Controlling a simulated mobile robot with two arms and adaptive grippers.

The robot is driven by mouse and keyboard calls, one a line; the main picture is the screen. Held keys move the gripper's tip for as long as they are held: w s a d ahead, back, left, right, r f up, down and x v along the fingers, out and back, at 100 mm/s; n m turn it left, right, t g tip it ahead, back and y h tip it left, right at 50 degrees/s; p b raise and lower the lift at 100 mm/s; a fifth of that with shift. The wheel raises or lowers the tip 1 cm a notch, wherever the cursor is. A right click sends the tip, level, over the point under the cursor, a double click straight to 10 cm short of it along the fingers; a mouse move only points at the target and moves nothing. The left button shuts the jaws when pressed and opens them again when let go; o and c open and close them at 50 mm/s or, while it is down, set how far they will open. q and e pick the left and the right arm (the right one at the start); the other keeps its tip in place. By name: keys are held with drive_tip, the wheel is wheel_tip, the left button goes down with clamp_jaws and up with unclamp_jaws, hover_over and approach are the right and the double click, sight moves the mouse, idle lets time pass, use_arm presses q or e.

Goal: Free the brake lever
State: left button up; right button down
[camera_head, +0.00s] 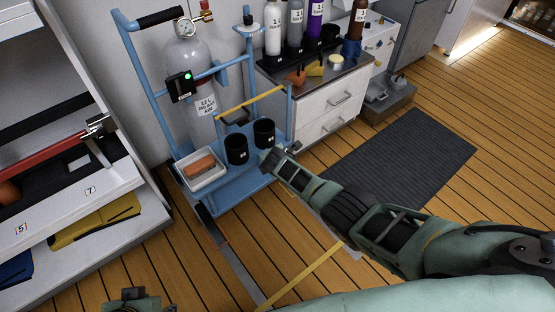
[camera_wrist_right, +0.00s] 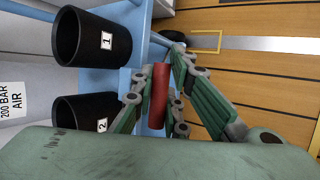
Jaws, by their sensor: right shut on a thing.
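The blue cart (camera_head: 235,187) stands left of centre in the head view, with a grey gas cylinder (camera_head: 188,60) upright on it. My right gripper (camera_head: 268,158) is at the cart's right side, low beside the black cups. In the right wrist view, its fingers (camera_wrist_right: 158,100) are closed on a red lever grip (camera_wrist_right: 159,85), which sits between them against the blue frame. In the head view, the lever is hidden by the gripper. Only a green piece of my left arm shows at the bottom left edge; its fingers do not show.
Black cups 1 (camera_wrist_right: 85,40) and 2 (camera_wrist_right: 80,115) stand close beside the right gripper. A white tray (camera_head: 203,180) with an orange block is on the cart. A shelf (camera_head: 60,200) is at the left, a bottle-topped cabinet (camera_head: 322,100) behind. A dark mat (camera_head: 405,160) lies on open floor.

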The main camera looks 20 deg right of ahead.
drive_tip(key=shift+s+a+f, duration=0.15)
drive_tip(key=shift+a+f, duration=0.05)
drive_tip(key=shift+a, duration=0.2)
drive_tip(key=c, duration=1.9)
unclamp_jaws()
drive_tip(key=shift+o, duration=0.8)
drive_tip(key=shift+r, duration=0.1)
drive_tip(key=shift+r, duration=0.1)
drive_tip(key=shift+r, duration=0.1)
drive_tip(key=shift+v, duration=0.9)
drive_tip(key=v, duration=0.9)
drive_tip(key=shift+s+r, duration=0.25)
drive_tip(key=shift+r, duration=0.05)
